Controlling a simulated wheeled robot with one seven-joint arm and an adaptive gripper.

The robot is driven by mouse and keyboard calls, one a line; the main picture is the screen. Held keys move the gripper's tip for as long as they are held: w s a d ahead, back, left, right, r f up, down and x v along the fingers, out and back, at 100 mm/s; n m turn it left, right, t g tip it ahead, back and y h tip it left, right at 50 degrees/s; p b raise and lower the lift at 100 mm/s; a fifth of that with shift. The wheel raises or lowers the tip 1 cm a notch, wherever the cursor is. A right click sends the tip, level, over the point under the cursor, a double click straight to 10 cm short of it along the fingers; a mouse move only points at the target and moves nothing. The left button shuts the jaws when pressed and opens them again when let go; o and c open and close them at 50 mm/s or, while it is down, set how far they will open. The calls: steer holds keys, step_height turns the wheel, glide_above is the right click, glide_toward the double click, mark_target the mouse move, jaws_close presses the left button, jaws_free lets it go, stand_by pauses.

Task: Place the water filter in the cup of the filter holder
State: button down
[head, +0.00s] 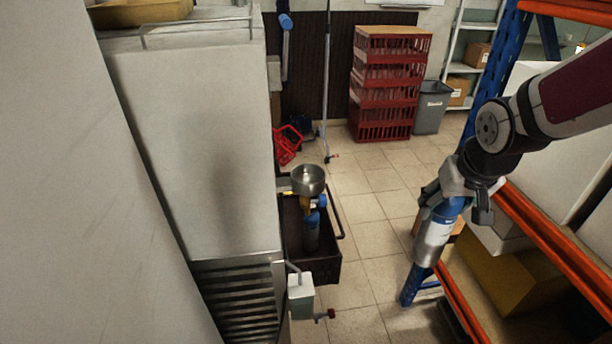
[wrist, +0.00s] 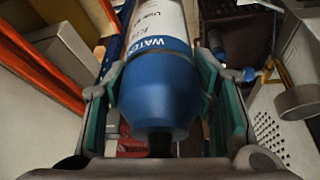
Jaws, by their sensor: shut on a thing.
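The water filter (head: 437,232) is a cylinder with a blue end, a white labelled middle and a silvery lower end. My gripper (head: 446,196) is shut on its blue end and holds it slightly tilted in the air, in front of the shelf rack. In the wrist view my gripper's fingers (wrist: 165,92) lie on both sides of the blue end (wrist: 156,85); the far end is out of frame. The filter holder's round metal cup (head: 308,179) sticks out from the side of the pale cabinet, well left of the filter. It seems to show at right in the wrist view (wrist: 303,101).
A dark crate (head: 327,272) with a blue-topped cylinder (head: 311,232) lies below the cup. A white box with a red-handled valve (head: 301,296) is on the cabinet's front. The orange-beamed rack (head: 535,232) is close beside my gripper. Tiled floor (head: 372,240) is clear between.

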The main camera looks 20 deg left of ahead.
steer(key=s+a+r+n+y+p, duration=0.15)
steer(key=s+a+r+p, duration=0.25)
steer(key=s+a+r, duration=0.45)
steer(key=s+a+r+n+y+p, duration=0.1)
steer(key=s+a+r+n+p, duration=0.35)
steer(key=r, duration=0.65)
steer(key=w+a+f+m+t+y+b, duration=0.1)
steer(key=w+a+f+t+y+b, duration=0.1)
steer(key=w+a+b, duration=0.9)
steer(key=w+a+f+g+h+p, duration=0.2)
steer(key=w+a+f+g+p, duration=0.1)
steer(key=w, duration=0.6)
steer(key=shift+a+f+p, duration=0.6)
steer(key=shift+a+f, duration=0.75)
steer(key=shift+f, duration=0.5)
steer(key=c, duration=0.7)
jaws_free()
steer(key=shift+f+h, duration=0.1)
steer(key=shift+h, duration=0.15)
